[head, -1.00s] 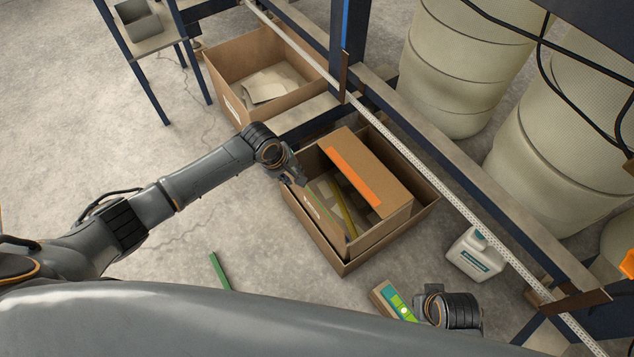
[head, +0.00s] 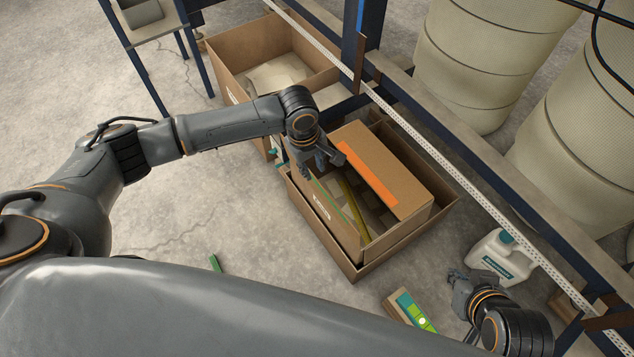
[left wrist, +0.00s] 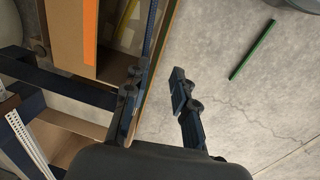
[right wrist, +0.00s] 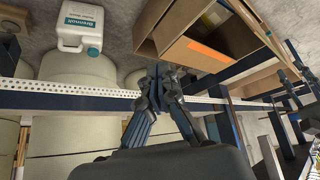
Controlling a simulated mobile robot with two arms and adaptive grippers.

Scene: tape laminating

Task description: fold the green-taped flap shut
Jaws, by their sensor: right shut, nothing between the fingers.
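The brown inner box stands inside a larger open outer carton (head: 351,274). Its green-taped flap (head: 333,212) stands up along the left side, with a thin green line along its edge. The opposite flap (head: 392,168), with orange tape, lies over the right part of the opening. My left gripper (head: 318,163) is at the far end of the green-taped flap. In the left wrist view its fingers (left wrist: 154,84) are apart, close to the box edge; I cannot tell whether they touch the flap. My right gripper (head: 462,287) is shut and empty, right of the box; its fingertips (right wrist: 160,78) are together.
Another open carton (head: 235,55) stands behind. A white jug (head: 495,258) is at right by the rail. A small box with a green label (head: 412,310) lies in front. A green strip (head: 215,263) lies on the floor. The floor at left is clear.

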